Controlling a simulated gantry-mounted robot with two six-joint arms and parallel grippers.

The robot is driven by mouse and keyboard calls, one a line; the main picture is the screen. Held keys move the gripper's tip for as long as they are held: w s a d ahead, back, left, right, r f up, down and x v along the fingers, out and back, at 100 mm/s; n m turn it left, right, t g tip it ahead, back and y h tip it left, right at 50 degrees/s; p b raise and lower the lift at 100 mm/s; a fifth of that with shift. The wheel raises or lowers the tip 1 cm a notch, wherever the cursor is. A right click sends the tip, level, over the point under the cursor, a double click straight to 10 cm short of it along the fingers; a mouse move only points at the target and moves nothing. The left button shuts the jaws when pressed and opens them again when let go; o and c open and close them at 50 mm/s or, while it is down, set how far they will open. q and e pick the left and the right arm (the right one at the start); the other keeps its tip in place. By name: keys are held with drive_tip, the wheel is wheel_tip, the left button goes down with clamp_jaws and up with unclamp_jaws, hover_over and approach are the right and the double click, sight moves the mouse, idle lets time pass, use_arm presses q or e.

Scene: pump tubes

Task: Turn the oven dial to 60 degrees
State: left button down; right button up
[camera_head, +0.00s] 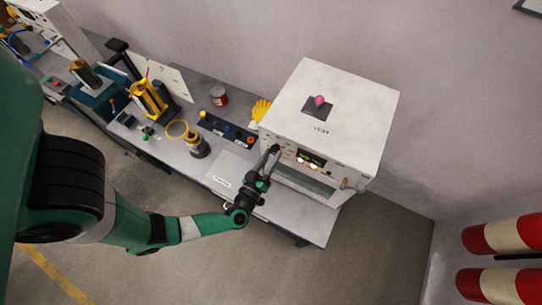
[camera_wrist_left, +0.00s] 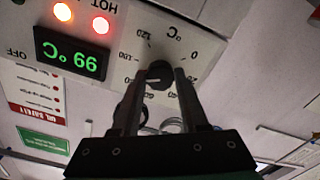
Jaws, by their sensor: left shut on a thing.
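The oven (camera_head: 325,125) is a white box at the right end of the bench. Its dial (camera_wrist_left: 158,70) is a small dark knob in the left wrist view, on a panel with a numbered scale in °C. My left gripper (camera_head: 275,152) reaches the left part of the oven front. In the left wrist view its two fingers (camera_wrist_left: 159,80) are shut on the dial, one on each side. The green readout (camera_wrist_left: 70,54) appears upside down beside the dial; its digits look like 66 or 99. My right gripper is not in view.
A pink knob-like object (camera_head: 319,100) sits on the oven top. A yellow glove (camera_head: 260,109), a red can (camera_head: 219,95) and a dark control strip (camera_head: 227,131) are left of the oven. Red and orange lamps (camera_wrist_left: 100,25) glow above the readout.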

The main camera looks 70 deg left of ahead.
use_arm(q)
drive_tip(key=n+b, duration=0.1)
drive_tip(key=n, duration=0.5)
drive_tip(key=shift+n, duration=0.3)
drive_tip(key=n+b, duration=0.1)
drive_tip(key=n, duration=0.5)
drive_tip(key=shift+r+b, duration=0.1)
drive_tip(key=shift+b, duration=0.25)
drive_tip(key=shift+c, duration=2.1)
unclamp_jaws()
drive_tip(key=shift+d, duration=0.15)
drive_tip(key=v, duration=1.1)
drive_tip(key=shift+s+b, duration=0.2)
drive_tip(key=shift+b, duration=0.1)
